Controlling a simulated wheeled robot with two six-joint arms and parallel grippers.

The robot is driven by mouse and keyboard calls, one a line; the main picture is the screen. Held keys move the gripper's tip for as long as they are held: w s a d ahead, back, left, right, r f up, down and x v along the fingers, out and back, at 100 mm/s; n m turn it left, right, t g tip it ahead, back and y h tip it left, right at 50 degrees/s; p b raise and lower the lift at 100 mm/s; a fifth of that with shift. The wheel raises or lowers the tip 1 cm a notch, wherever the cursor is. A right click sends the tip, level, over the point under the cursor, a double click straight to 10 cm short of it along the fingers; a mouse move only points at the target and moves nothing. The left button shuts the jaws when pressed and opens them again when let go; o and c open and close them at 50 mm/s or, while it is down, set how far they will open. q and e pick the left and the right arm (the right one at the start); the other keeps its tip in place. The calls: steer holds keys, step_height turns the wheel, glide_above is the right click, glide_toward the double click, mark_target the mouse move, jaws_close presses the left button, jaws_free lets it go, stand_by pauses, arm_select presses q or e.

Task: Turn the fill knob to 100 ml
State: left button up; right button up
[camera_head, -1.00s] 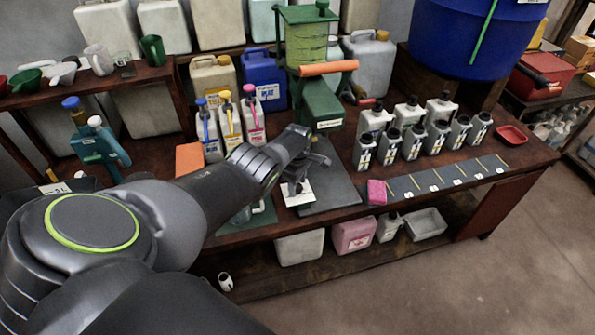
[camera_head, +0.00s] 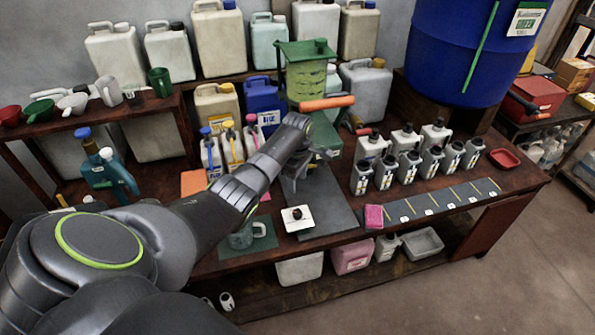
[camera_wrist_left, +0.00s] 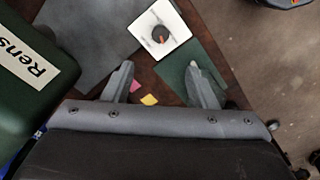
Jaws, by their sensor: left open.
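The fill knob (camera_head: 296,213) is a small dark knob on a white square plate (camera_head: 291,224) at the table's front edge. In the left wrist view the knob (camera_wrist_left: 160,34) has an orange mark, and its scale is too small to read. My left gripper (camera_head: 292,190) is open and empty, just behind the knob in the head view and apart from it. In the left wrist view its fingers (camera_wrist_left: 160,72) are spread wide, with the knob beyond their tips. My right gripper is not in view.
A green dispenser (camera_head: 308,80) with an orange handle (camera_head: 327,102) stands behind the gripper. A clear mug (camera_head: 243,236) stands on a green mat (camera_head: 267,228) left of the knob. A pink block (camera_head: 374,216) and several small bottles are to the right. The dark mat (camera_head: 325,200) is bare.

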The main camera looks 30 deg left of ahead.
arm_select(q)
steer(key=shift+r, duration=1.25)
